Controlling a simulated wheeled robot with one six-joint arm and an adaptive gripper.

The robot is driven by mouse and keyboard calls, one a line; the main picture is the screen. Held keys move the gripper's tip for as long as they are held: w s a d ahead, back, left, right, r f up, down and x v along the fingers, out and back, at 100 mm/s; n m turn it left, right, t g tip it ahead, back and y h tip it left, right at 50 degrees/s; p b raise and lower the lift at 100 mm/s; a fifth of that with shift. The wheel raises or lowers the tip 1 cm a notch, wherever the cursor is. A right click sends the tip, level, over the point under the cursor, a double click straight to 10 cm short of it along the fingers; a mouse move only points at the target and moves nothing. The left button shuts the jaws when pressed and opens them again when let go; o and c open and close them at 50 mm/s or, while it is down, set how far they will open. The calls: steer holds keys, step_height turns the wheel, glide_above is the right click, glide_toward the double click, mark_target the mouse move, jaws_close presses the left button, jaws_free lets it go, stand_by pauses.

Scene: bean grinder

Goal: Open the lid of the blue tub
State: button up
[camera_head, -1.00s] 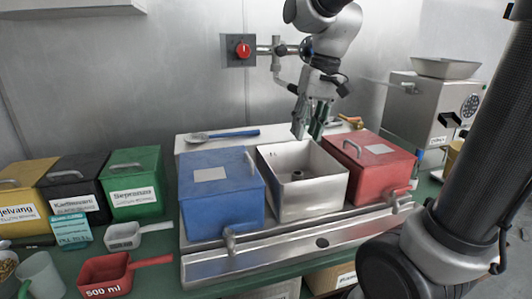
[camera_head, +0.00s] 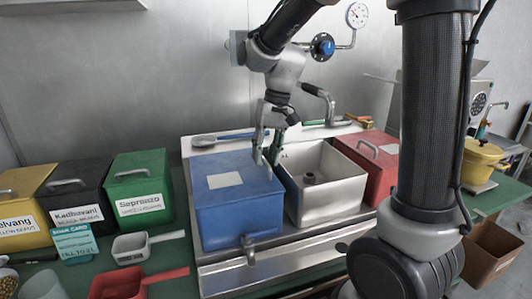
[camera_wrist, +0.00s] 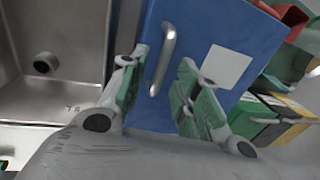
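The blue tub (camera_head: 235,210) stands with its flat lid shut, a pale label (camera_head: 225,181) on top. Its metal handle (camera_wrist: 164,58) shows in the wrist view, on the lid near the edge facing the steel basin. My gripper (camera_head: 267,160) is over that side of the lid, fingers pointing down. In the wrist view my gripper (camera_wrist: 160,90) is open, with one green-padded finger on each side of the handle. Gaps show between the pads and the handle, so it is not gripped. In the head view the fingers mostly hide the handle.
An open steel basin (camera_head: 325,190) stands right beside the blue tub, then a red tub (camera_head: 371,155). Green (camera_head: 140,190), black (camera_head: 77,197) and yellow (camera_head: 20,210) tubs stand to the left. A tap (camera_head: 249,250) is in front; a blue-handled utensil (camera_head: 220,138) lies behind.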

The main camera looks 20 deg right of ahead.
jaws_close()
steer(key=shift+r, duration=0.15)
